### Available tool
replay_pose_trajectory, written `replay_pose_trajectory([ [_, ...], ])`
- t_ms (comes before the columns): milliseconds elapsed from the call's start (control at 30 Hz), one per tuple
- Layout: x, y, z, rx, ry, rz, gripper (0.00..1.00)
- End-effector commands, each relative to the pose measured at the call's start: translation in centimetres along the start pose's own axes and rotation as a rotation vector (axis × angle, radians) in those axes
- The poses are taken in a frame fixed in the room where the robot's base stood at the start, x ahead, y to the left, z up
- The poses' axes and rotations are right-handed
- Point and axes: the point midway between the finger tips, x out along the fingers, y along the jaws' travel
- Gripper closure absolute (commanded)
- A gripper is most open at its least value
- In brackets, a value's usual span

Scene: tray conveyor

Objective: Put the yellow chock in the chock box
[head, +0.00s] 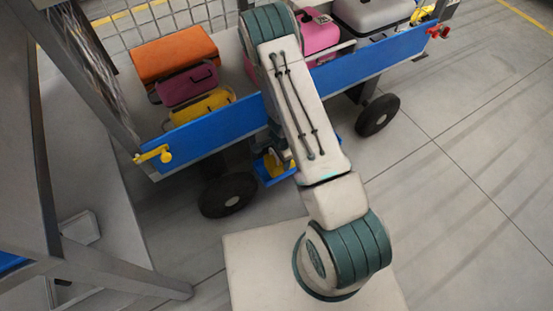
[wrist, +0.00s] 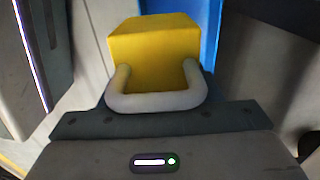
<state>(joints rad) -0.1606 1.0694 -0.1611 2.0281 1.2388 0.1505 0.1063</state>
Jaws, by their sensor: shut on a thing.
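The yellow chock (wrist: 153,45) is close up in the wrist view, with a pale grey loop handle (wrist: 155,102) on its near side. My gripper (wrist: 155,120) is shut on the chock at this handle; its fingertips are hard to make out. A blue surface (wrist: 210,30) shows behind and to the right of the chock. In the head view, a small blue box (head: 268,173) is low beside the cart, partly hidden by my arm. Yellow (head: 284,162) shows at that box; I cannot tell whether the chock is inside or above it. My gripper is hidden in the head view.
A blue-sided baggage cart (head: 212,131) holds an orange case (head: 173,55), a purple case (head: 188,86), a yellow case (head: 208,103) and a pink case (head: 320,33). Its black wheels (head: 228,195) stand near the box. Grey metal framework (head: 110,268) is at left. Floor at right is clear.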

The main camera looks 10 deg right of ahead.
Motion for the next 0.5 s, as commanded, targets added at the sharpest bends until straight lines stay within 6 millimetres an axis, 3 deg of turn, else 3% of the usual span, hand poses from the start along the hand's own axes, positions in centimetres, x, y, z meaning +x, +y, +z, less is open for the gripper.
replay_pose_trajectory([
  [233,-0.1,-3.4,0.1,-0.010,0.004,-0.001,0.83],
  [300,2.0,-3.1,0.0,-0.001,0.000,0.003,0.83],
  [500,3.5,-3.1,0.0,-0.001,0.001,0.000,0.83],
])
